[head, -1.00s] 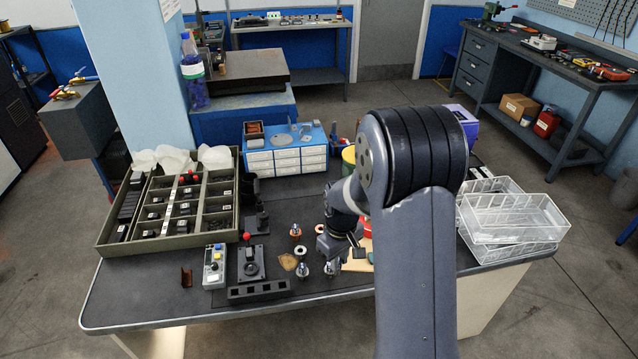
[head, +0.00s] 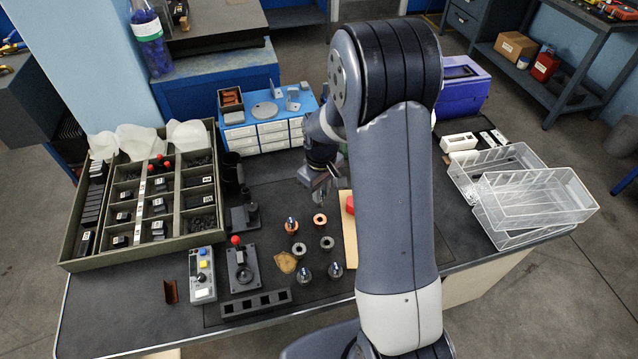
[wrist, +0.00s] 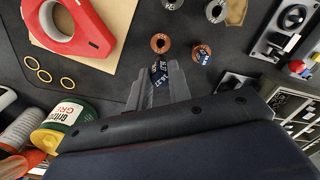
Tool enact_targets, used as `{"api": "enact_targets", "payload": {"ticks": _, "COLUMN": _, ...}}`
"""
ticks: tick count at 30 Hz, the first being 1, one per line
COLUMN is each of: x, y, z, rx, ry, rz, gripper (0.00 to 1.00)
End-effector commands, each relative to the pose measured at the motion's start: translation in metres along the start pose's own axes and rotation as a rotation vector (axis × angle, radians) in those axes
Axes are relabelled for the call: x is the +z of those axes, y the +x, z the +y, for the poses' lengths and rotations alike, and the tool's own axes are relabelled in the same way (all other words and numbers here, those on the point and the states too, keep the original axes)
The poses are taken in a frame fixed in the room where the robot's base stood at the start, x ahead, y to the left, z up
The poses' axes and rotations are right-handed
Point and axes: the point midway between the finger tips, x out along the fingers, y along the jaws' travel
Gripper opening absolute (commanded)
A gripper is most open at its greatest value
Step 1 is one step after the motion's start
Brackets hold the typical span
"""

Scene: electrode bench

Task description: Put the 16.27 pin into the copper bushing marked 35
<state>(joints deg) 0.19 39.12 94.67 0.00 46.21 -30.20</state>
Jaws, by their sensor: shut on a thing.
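My gripper (wrist: 158,92) is shut on a dark pin (wrist: 158,74) with small white markings, too small to read surely as 16.27. In the head view my gripper (head: 323,196) hangs over the mat behind the bushings. The pin's tip points toward an empty copper bushing (wrist: 160,43), with a gap seeming to remain; this bushing also shows in the head view (head: 320,220). A second copper bushing (wrist: 202,56) has a blue-labelled pin standing in it; it also shows in the head view (head: 291,227). I cannot read the number 35 on either bushing.
Steel bushings (head: 300,249) stand nearer the front edge, two of them holding pins (head: 335,271). A wooden board with a red tape roll (wrist: 72,28) lies beside the gripper. A joystick box (head: 242,268), a slotted black block (head: 256,302) and a compartment tray (head: 75,255) stand left.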

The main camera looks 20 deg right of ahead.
Motion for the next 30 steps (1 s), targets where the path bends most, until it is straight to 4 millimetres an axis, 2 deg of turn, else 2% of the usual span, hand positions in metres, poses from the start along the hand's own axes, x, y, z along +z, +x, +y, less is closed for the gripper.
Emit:
{"api": "enact_targets", "payload": {"ticks": 15, "x": 0.0, "y": 0.052, "z": 0.0, "rx": -0.001, "ry": 0.0, "rz": -0.001, "gripper": 0.0}}
{"api": "enact_targets", "payload": {"ticks": 30, "x": 0.0, "y": 0.057, "z": 0.0, "rx": 0.0, "ry": 0.0, "rz": 0.0, "gripper": 0.0}}
